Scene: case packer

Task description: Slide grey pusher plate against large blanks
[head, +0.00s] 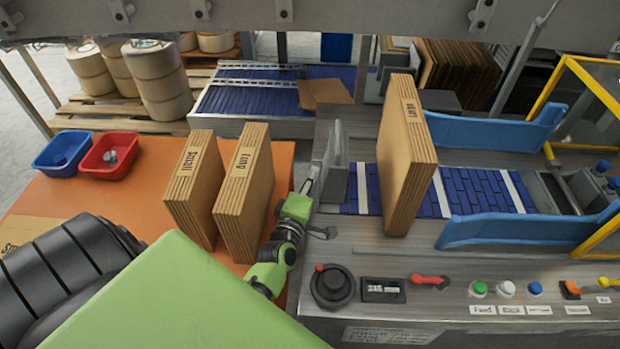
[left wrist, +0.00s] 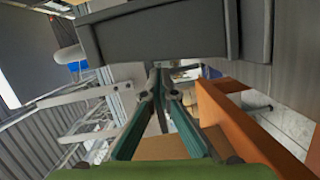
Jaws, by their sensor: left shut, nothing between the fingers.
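The grey pusher plate (head: 335,166) stands upright on the metal deck at the left end of the blue conveyor. It seems to be the broad dark grey shape across the top of the left wrist view (left wrist: 175,35). A thick stack of brown blanks (head: 405,150), its small label hard to read, stands upright on the conveyor to the right of the plate, with a clear gap between them. My left gripper (head: 311,184) is shut and empty, close to the plate's left side; contact cannot be told. Its fingers also show in the left wrist view (left wrist: 158,95). My right gripper is out of view.
Blue guide rails (head: 525,229) flank the conveyor (head: 480,190). A black knob (head: 332,287) and buttons line the front panel.

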